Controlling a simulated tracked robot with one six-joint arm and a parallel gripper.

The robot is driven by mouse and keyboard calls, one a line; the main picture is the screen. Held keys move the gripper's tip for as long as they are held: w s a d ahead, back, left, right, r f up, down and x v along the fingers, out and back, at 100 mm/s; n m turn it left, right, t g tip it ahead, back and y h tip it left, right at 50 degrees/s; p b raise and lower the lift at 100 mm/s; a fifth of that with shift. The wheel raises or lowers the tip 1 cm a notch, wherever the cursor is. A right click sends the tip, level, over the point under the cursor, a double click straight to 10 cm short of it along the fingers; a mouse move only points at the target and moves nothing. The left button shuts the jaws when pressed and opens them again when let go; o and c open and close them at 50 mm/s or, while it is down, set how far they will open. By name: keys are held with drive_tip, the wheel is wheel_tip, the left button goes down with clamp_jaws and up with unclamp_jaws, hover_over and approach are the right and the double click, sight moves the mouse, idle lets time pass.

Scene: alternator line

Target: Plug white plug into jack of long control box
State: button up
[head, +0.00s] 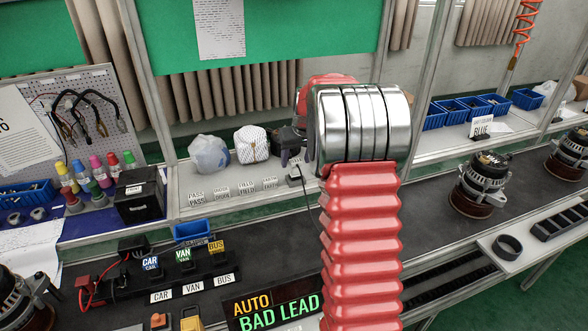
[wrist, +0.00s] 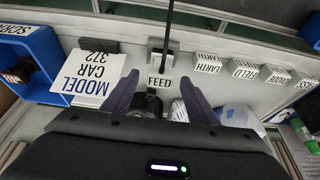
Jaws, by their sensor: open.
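A small pale plug or socket piece (wrist: 163,60) with a dark cable rising from it stands on the shelf behind the FEED label in the wrist view. It also shows in the head view (head: 296,176), below my gripper, its cable hanging over the shelf edge. My gripper (wrist: 158,90) is open, its two dark fingers spread either side of the FEED label and short of the plug. In the head view my gripper (head: 290,156) is partly hidden by my red arm. A long black box (head: 205,267) with CAR, VAN and BUS labels lies on the bench; I cannot make out its jack.
A plastic bag (head: 208,154) and a white patterned bundle (head: 251,144) sit on the shelf. Alternators (head: 482,185) stand on the dark line to the right.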

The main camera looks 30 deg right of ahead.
sight(295, 160)
drive_tip(key=shift+x, duration=1.2)
drive_tip(key=c, duration=1.2)
drive_tip(key=shift+o, duration=0.2)
drive_tip(key=shift+r, duration=0.15)
wheel_tip(295, 160, up, 10)
drive_tip(key=shift+f, duration=0.1)
drive_tip(key=shift+r, duration=1.75)
